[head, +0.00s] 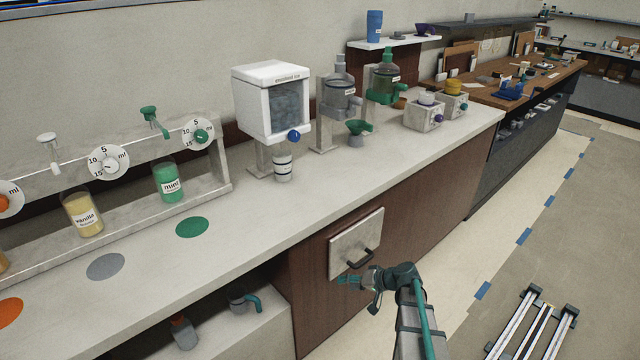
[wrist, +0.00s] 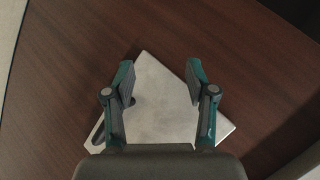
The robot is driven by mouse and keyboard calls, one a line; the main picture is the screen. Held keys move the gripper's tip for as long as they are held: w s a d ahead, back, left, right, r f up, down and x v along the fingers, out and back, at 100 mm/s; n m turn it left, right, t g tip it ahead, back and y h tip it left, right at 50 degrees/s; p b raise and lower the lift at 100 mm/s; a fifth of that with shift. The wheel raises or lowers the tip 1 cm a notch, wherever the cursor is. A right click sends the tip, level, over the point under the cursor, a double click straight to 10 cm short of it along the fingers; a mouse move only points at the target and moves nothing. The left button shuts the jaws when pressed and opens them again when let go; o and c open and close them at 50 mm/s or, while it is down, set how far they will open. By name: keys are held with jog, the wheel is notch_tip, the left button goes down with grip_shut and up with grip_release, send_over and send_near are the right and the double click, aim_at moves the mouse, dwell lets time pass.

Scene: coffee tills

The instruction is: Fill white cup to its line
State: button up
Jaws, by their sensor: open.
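A whitish cup with dark bands (head: 283,165) stands upright on the counter under the spout of the white ice dispenser (head: 272,100) in the head view. I cannot see its contents. My gripper (head: 358,287) is open and empty, low in front of the counter and well away from the cup. In the wrist view my gripper (wrist: 160,74) faces a pale square panel (wrist: 165,105) on the dark wood front. The panel's dark handle (wrist: 98,130) is partly hidden behind the left finger.
The panel (head: 345,240) also shows in the head view. Syrup jars, vanilla (head: 83,215) and mint (head: 168,182), stand in a rack with dials. Clear and green dispensers (head: 385,85) stand to the right. Below is an open shelf with a grey jug (head: 238,302).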

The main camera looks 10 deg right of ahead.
aim_at(296, 137)
jog(key=w+d+r+n+t, duration=0.1)
jog(key=w+d+r+t, duration=0.25)
jog(key=r, duration=0.55)
jog(key=w+d+r+t, duration=0.2)
jog(key=w+d+r, duration=0.2)
jog(key=r, duration=0.5)
jog(key=w+d+r+n+t, duration=0.15)
jog(key=w+d+r, duration=0.25)
jog(key=r, duration=0.5)
jog(key=w+a+r+n+t+p, duration=0.2)
jog(key=a+r+n+p, duration=0.4)
jog(key=a+r, duration=1.25)
jog(key=shift+y, duration=0.3)
jog(key=p+x, duration=0.2)
jog(key=x, duration=0.1)
jog(key=p+x, duration=0.2)
jog(key=x, duration=0.1)
jog(key=f+p+x, duration=0.1)
jog(key=p+x, duration=0.2)
jog(key=shift+a, duration=0.5)
jog(key=shift+s+f+b, duration=0.15)
jog(key=shift+f+b, duration=0.2)
jog(key=shift+c, duration=1)
jog(key=shift+s, duration=0.1)
jog(key=c, duration=0.4)
